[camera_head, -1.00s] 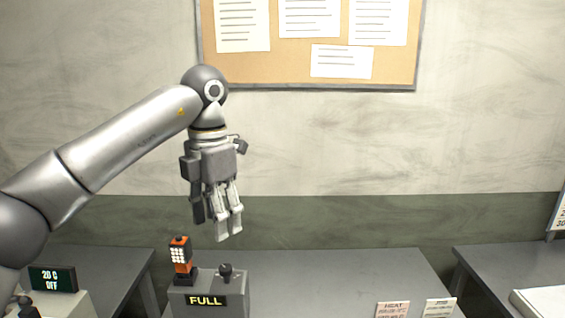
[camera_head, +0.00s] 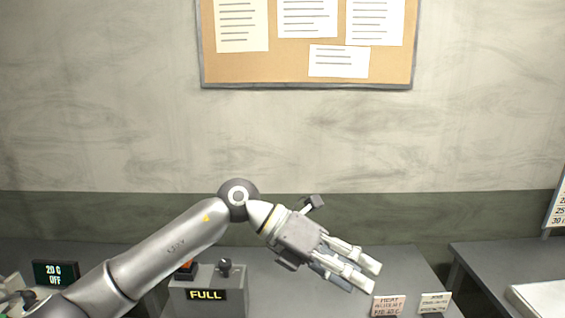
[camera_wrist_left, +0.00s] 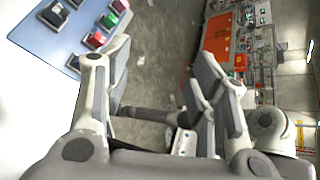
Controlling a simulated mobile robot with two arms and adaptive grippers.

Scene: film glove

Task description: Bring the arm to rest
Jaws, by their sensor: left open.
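My left gripper (camera_head: 352,270) is in the lower middle of the head view, its fingers pointing down and to the right above the grey table (camera_head: 400,262). In the left wrist view the two sides of the left gripper (camera_wrist_left: 160,105) stand apart with nothing between them. It is open and empty. My right gripper is in neither view.
A grey box with a FULL display (camera_head: 206,295) stands below my left forearm, which partly hides an orange device (camera_head: 186,271). A display (camera_head: 55,273) is at far left. Small signs (camera_head: 388,306) stand right of centre. The left wrist view shows a panel with coloured buttons (camera_wrist_left: 95,40).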

